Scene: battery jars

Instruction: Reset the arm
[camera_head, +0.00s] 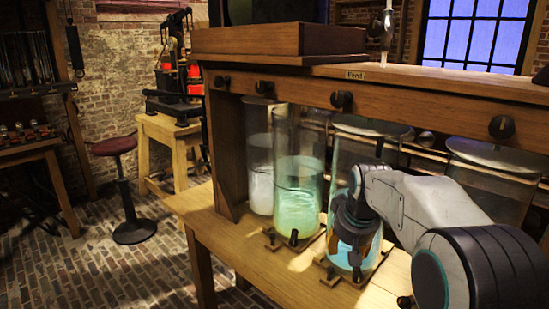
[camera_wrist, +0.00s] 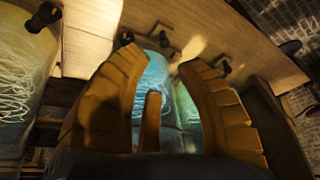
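My arm reaches in from the right in the head view. My gripper (camera_head: 354,262) points down in front of a glass jar (camera_head: 372,128) with glowing blue liquid and hides part of it. The blue jar (camera_wrist: 156,78) shows beyond the gap. Whether a finger touches the glass cannot be told.
A jar with green liquid (camera_head: 297,195) stands left of the gripper, and a jar with whitish contents (camera_head: 260,165) is beyond it. Another jar (camera_head: 492,180) stands behind my arm. Knobs line the wooden rail (camera_head: 420,100) above. A stool (camera_head: 133,232) stands on the open brick floor.

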